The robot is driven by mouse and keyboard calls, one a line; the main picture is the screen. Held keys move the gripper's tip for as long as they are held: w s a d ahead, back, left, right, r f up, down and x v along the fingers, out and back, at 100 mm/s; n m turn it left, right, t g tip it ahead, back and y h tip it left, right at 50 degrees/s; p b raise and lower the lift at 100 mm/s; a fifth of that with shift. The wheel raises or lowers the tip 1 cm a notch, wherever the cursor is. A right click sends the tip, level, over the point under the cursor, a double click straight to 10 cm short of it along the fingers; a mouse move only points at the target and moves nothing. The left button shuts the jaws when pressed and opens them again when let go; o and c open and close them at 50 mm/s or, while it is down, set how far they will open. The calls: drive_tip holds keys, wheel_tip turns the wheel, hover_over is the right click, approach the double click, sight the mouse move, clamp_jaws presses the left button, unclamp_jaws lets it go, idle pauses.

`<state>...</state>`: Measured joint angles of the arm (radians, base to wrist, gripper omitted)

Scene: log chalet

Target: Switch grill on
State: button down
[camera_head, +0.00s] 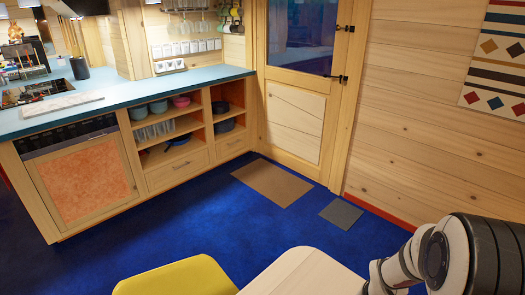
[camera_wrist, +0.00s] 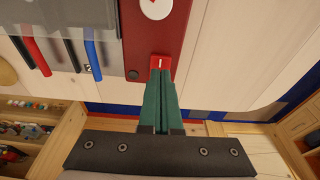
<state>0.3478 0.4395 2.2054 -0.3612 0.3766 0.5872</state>
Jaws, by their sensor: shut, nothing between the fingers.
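In the wrist view, a dark red panel (camera_wrist: 140,45) runs down from the top edge and carries a round white dial (camera_wrist: 155,8). At its lower end is a small bright red switch (camera_wrist: 161,62) with a white mark. My gripper (camera_wrist: 161,75) has its two green fingers shut together and empty. Their tips are right at the switch and cover its lower part. I cannot tell whether they touch it, or whether it is on or off. The gripper does not show in the head view.
A grey appliance part (camera_wrist: 60,25) with red and blue handles lies left of the panel. Pale tabletop (camera_wrist: 230,60) is clear to the right. In the head view are a yellow chair (camera_head: 180,278), a blue-topped counter (camera_head: 120,92) and a door (camera_head: 300,110).

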idle(0.3)
drive_tip(key=shift+r, duration=2.55)
